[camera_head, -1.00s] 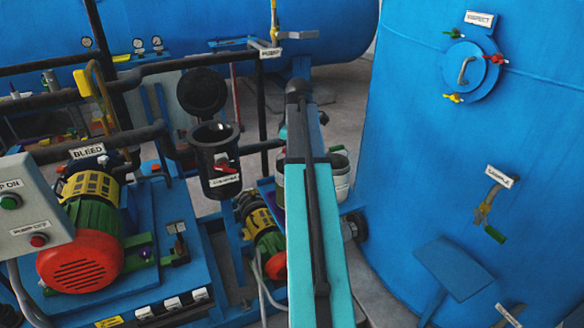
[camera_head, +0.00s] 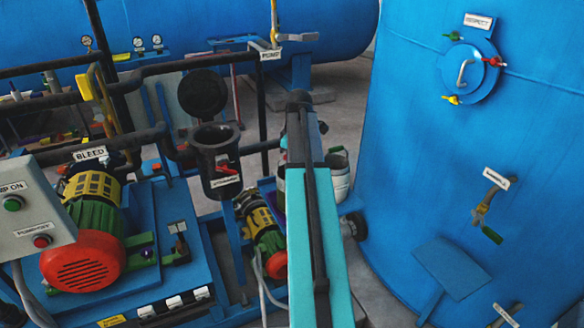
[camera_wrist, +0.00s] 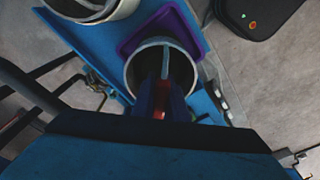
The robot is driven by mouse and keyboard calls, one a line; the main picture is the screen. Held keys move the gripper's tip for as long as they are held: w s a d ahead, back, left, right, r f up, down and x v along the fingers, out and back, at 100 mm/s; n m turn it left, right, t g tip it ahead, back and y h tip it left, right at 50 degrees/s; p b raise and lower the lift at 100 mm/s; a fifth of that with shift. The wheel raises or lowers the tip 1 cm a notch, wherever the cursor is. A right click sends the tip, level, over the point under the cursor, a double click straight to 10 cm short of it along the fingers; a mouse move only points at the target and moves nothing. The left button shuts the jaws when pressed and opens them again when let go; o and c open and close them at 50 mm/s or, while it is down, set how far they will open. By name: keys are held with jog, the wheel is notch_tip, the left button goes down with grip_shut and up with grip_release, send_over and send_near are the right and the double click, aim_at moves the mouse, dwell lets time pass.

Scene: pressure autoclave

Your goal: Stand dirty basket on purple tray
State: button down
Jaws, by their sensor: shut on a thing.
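In the wrist view, a round, grey-rimmed basket (camera_wrist: 185,70) with a dark inside hangs from or stands under my gripper (camera_wrist: 161,108). My gripper is shut on its pale handle strap, which crosses the opening. A small red part shows between the fingers. The purple tray (camera_wrist: 178,14) lies beneath and beyond the basket, with its far corner and side rims showing. The basket covers the tray's near part. I cannot tell whether the basket's base touches the tray. In the head view my arm hides the gripper, basket and tray.
The tray lies on a blue surface (camera_wrist: 88,45). A pale round container (camera_wrist: 84,8) stands at its upper left. A black case (camera_wrist: 255,15) is at the upper right. In the head view, a large blue tank (camera_head: 440,150) stands right of my arm and a red-ended pump (camera_head: 82,270) left.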

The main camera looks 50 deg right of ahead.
jog(key=shift+f, duration=0.25)
jog(key=c, duration=1.8)
grip_release()
jog(key=shift+f, duration=0.1)
jog(key=shift+o, duration=0.2)
jog(key=shift+r, duration=0.25)
jog(key=shift+s+d+r+b, duration=0.15)
jog(key=shift+r+b, duration=0.3)
jog(key=shift+r, duration=1.5)
jog(key=shift+s+r+b, duration=0.2)
jog(key=shift+r+b, duration=0.2)
jog(key=shift+r, duration=1.55)
jog(key=shift+s+d+r+b, duration=0.15)
jog(key=shift+r+b, duration=0.3)
jog(key=shift+r, duration=1.5)
jog(key=shift+s+f, duration=0.1)
